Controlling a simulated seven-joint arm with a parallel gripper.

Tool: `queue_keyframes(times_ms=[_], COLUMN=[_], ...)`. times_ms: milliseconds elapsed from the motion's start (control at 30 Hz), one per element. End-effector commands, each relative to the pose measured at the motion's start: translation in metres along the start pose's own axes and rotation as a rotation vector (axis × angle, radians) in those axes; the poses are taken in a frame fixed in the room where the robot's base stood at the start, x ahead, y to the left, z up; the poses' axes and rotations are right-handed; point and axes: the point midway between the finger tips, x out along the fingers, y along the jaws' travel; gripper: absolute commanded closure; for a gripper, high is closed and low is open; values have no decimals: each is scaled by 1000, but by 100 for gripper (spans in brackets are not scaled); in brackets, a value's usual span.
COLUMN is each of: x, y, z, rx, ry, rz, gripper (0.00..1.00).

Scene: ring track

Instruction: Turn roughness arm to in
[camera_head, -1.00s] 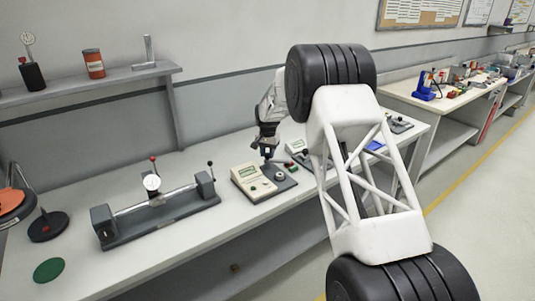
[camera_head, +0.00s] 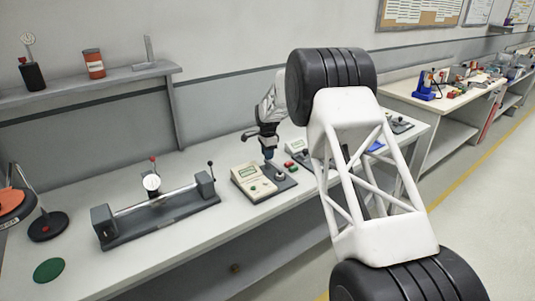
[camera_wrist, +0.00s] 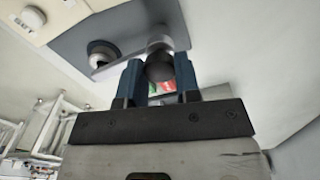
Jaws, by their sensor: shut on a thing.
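The roughness tester is a cream box with a green display (camera_head: 254,182) beside a dark base plate (camera_head: 288,182) on the bench. The metal roughness arm (camera_wrist: 118,64) runs from near this post to a dark ball knob (camera_wrist: 160,68). My gripper (camera_head: 268,153) is over the base plate in the head view. In the wrist view, its blue fingers (camera_wrist: 158,76) are shut on the knob. The arm's angle is too small to read in the head view.
A second small cream device (camera_head: 296,146) is close behind the tester.

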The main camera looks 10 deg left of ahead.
Motion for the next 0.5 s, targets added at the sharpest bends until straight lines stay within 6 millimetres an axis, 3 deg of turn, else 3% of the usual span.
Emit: queue_keyframes(times_ms=[500], x=[0], y=[0], z=[0], rx=[52], ry=[0], rz=[0], gripper=[100])
